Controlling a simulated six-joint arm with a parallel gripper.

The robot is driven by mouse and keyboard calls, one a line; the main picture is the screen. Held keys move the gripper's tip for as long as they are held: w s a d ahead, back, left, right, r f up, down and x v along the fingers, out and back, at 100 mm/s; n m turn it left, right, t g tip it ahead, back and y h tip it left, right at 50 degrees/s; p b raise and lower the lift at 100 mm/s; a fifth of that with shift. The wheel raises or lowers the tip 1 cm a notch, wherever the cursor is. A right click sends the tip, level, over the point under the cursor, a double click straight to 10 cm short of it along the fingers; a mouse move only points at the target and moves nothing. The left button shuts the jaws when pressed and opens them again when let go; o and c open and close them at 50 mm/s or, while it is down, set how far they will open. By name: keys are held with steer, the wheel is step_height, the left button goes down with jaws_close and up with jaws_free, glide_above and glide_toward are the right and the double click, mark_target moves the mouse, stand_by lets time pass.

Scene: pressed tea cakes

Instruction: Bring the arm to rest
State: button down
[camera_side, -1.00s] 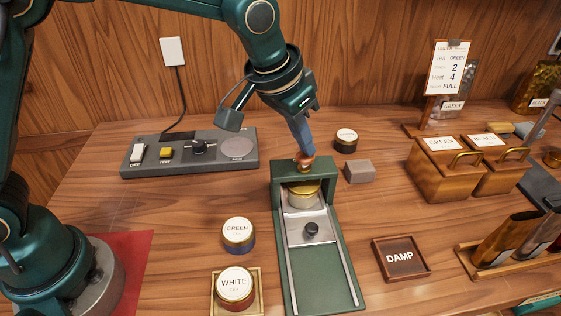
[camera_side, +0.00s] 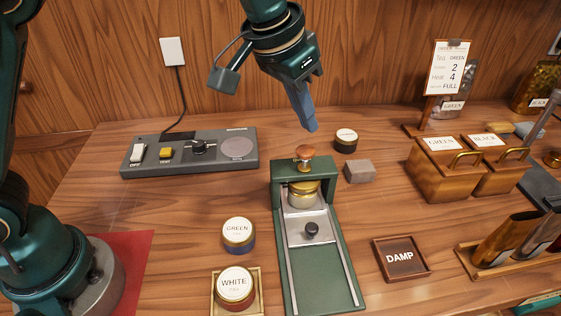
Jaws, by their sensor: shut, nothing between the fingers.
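My gripper (camera_side: 311,126) hangs from my dark green arm, its blue-grey fingers shut and empty. It points down above the table, behind and above the green press (camera_side: 326,276). It is apart from the wooden knob (camera_side: 304,153) on top of the press.
A grey control box (camera_side: 190,165) stands at the back left. Wooden tea boxes (camera_side: 447,185) stand further right.

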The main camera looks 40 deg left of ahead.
stand_by(0.4)
steer(key=shift+w+a+r, duration=0.1)
steer(key=shift+a+r, duration=0.1)
steer(key=s+a+r+n+t, duration=0.2)
steer(key=s+a+r, duration=0.5)
steer(key=s+a, duration=0.15)
steer(key=s+a+f+n+y, duration=0.1)
steer(key=s+a+f, duration=0.2)
steer(key=s+f, duration=0.5)
steer(key=s, duration=0.4)
steer(key=shift+a+f+g, duration=0.3)
steer(key=shift+f+g, duration=0.1)
